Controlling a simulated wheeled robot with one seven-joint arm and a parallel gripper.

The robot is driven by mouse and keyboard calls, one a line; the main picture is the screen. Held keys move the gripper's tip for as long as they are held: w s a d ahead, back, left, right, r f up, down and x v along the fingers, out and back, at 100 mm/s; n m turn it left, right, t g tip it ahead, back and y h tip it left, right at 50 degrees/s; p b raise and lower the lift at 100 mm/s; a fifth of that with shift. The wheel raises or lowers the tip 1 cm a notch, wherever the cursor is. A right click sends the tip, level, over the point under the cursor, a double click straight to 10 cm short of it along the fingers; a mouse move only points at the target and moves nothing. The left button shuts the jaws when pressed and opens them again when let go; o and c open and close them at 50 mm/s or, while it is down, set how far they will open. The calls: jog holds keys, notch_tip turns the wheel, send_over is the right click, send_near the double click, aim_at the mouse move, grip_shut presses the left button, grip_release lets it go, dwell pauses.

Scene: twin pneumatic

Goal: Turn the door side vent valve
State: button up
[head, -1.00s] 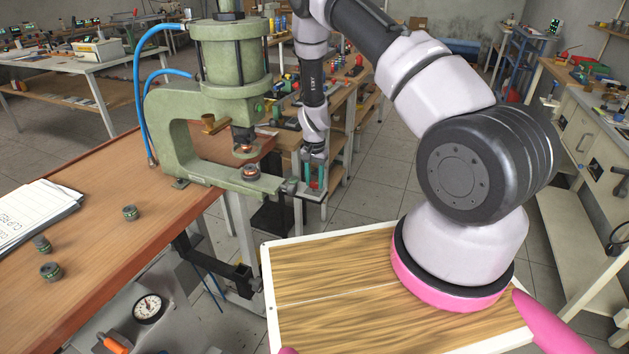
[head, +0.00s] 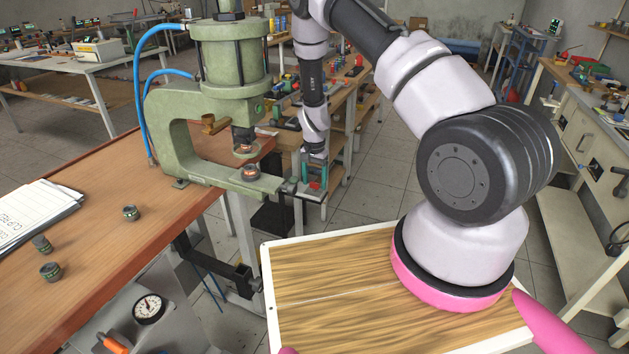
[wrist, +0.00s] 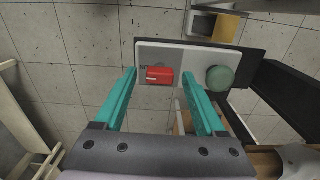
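A small red valve handle (wrist: 160,75) sits on a light grey plate (wrist: 190,52) in the wrist view. A round green knob (wrist: 220,77) is on the same plate to its right. I cannot tell from a label which valve is on the door side. My gripper (wrist: 158,73) is open, with teal fingers on either side of the red handle and visible gaps to it. In the head view, my gripper (head: 314,182) points down beside the green press (head: 232,65), with a bit of red showing between its fingers.
A wooden bench (head: 110,215) at left carries paper sheets (head: 35,212) and 3 small dark cylindrical parts. A pressure gauge (head: 149,308) and an orange handle (head: 112,343) show at lower left. A yellow-lined bin (wrist: 222,28) is beyond the plate. Tiled floor lies to the right.

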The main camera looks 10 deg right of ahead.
notch_tip(320, 180, up, 11)
dwell(0.5)
jog(key=s+d+r+t+y, duration=0.1)
jog(key=s+r, duration=0.2)
jog(key=r, duration=0.7)
jog(key=s+r+n+t+y, duration=0.1)
jog(key=s+r, duration=0.2)
jog(key=r, duration=0.7)
jog(key=s+d+r+t+y, duration=0.1)
jog(key=s+r, duration=0.2)
jog(key=r, duration=0.7)
jog(key=s+d+r+n+t, duration=0.1)
jog(key=s+r+t, duration=0.1)
jog(key=s+r, duration=0.4)
jog(key=s+d+r+n+t+h, duration=0.1)
jog(key=s+r, duration=0.5)
jog(key=s, duration=0.8)
jog(key=shift+s+d+t, duration=0.4)
jog(key=shift+d+t, duration=0.2)
jog(key=shift+d, duration=0.15)
jog(key=shift+r, duration=0.1)
dwell(1.2)
